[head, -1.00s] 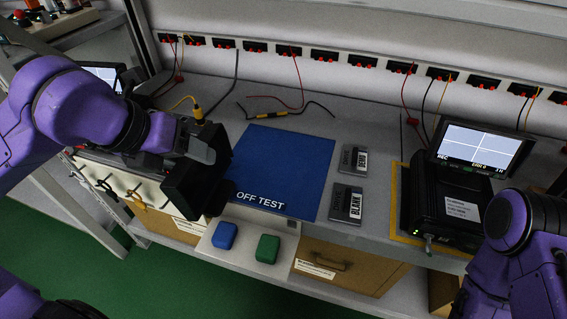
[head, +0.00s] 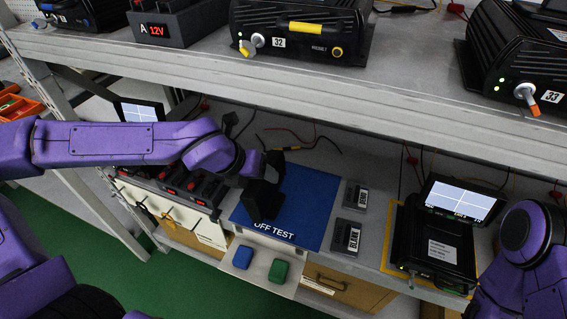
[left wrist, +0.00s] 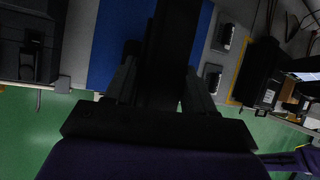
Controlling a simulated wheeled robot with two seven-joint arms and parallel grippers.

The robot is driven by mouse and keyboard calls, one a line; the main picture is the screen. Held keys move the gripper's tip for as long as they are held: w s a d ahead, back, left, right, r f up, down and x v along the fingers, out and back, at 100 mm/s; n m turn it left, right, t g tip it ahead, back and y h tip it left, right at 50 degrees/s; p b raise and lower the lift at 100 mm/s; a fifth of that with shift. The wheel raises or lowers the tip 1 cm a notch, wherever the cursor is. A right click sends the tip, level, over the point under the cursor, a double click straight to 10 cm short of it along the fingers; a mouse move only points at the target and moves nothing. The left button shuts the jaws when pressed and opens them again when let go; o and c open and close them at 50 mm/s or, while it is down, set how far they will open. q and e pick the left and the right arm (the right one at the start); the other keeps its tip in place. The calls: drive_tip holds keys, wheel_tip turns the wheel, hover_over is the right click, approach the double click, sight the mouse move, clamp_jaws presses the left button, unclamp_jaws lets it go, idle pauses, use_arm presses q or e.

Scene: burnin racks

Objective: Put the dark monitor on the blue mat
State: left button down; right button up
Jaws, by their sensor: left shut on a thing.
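The dark monitor (head: 262,198) is in my left gripper (head: 268,170), above the left part of the blue mat (head: 312,205). In the left wrist view the monitor (left wrist: 172,45) is a black slab seen edge-on between the two fingers of the gripper (left wrist: 160,80), which are shut on it. The mat (left wrist: 115,45) lies behind it there. The mat is marked "OFF TEST" and nothing else lies on it. I cannot tell whether the monitor touches the mat. Only my right arm shows at the right edge; its gripper is out of view.
Two grey labelled modules (head: 348,236) lie right of the mat. A black unit (head: 432,240) with a lit monitor (head: 462,197) stands further right. Blue (head: 243,257) and green (head: 279,272) blocks sit in front. An upper shelf (head: 330,82) with black units overhangs the bench.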

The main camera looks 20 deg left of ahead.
use_arm(q)
hover_over(284, 169)
drive_tip(key=s, duration=0.2)
drive_tip(key=shift+w+d, duration=0.15)
drive_tip(key=shift+d, duration=0.2)
drive_tip(key=shift+f+b, duration=0.3)
drive_tip(key=shift+f, duration=1.45)
drive_tip(key=shift+c, duration=1.9)
unclamp_jaws()
